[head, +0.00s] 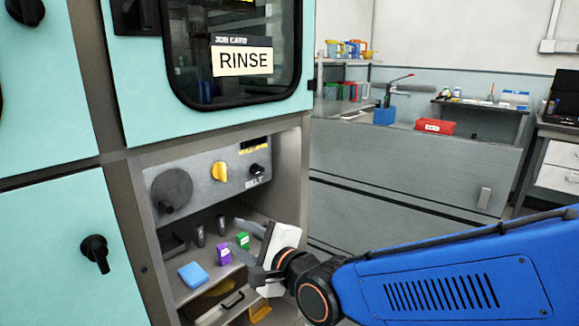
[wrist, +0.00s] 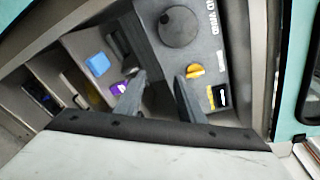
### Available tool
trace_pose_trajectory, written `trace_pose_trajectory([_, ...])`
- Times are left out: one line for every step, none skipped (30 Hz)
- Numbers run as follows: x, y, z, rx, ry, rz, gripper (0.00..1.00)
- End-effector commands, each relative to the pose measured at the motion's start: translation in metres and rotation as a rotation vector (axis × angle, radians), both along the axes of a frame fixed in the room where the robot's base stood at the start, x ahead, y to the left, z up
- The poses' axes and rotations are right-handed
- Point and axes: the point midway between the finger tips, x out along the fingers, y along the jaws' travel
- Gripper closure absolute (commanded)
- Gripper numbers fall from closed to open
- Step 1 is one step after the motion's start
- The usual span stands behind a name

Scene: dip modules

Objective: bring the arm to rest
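My gripper (head: 234,234) is in front of the open bay in the teal cabinet, fingers pointing into it. In the wrist view my gripper (wrist: 161,76) has its two dark fingers apart, with nothing visible between them. My blue arm reaches in from the lower right of the head view. A blue block (head: 193,275), a purple block (head: 223,254) and a green block (head: 243,240) sit on the bay shelf. The blue block (wrist: 97,63) and part of the purple block (wrist: 118,88) also show in the wrist view. The gripper hides part of the shelf.
The bay's back panel has a yellow knob (head: 219,171), a dark round dial (head: 172,190) and a small black knob. A teal door with a RINSE card (head: 242,61) is above. A grey counter (head: 410,165) with a red box (head: 435,127) stands behind, right.

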Motion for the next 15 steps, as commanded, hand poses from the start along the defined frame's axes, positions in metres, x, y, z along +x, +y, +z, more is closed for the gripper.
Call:
trace_pose_trajectory([0.008,-0.021,-0.001,-0.076,-0.027,-0.018,0.64])
trace_pose_trajectory([0.012,-0.032,-0.004,-0.127,-0.042,-0.021,0.64])
trace_pose_trajectory([0.015,-0.046,-0.008,-0.195,-0.06,-0.025,0.64])
trace_pose_trajectory([0.018,-0.057,-0.011,-0.248,-0.074,-0.027,0.64])
trace_pose_trajectory([0.019,-0.068,-0.013,-0.298,-0.086,-0.026,0.64])
trace_pose_trajectory([0.021,-0.083,-0.017,-0.366,-0.101,-0.025,0.64])
trace_pose_trajectory([0.022,-0.094,-0.02,-0.417,-0.112,-0.023,0.64])
trace_pose_trajectory([0.023,-0.105,-0.022,-0.467,-0.122,-0.021,0.64])
trace_pose_trajectory([0.023,-0.12,-0.026,-0.533,-0.134,-0.014,0.64])
trace_pose_trajectory([0.023,-0.131,-0.028,-0.583,-0.142,-0.008,0.64])
trace_pose_trajectory([0.022,-0.143,-0.031,-0.634,-0.149,-0.001,0.64])
trace_pose_trajectory([0.021,-0.158,-0.034,-0.699,-0.158,0.009,0.64])
trace_pose_trajectory([0.019,-0.169,-0.037,-0.747,-0.164,0.019,0.64])
trace_pose_trajectory([0.017,-0.18,-0.04,-0.795,-0.168,0.03,0.64])
trace_pose_trajectory([0.014,-0.195,-0.044,-0.858,-0.172,0.047,0.64])
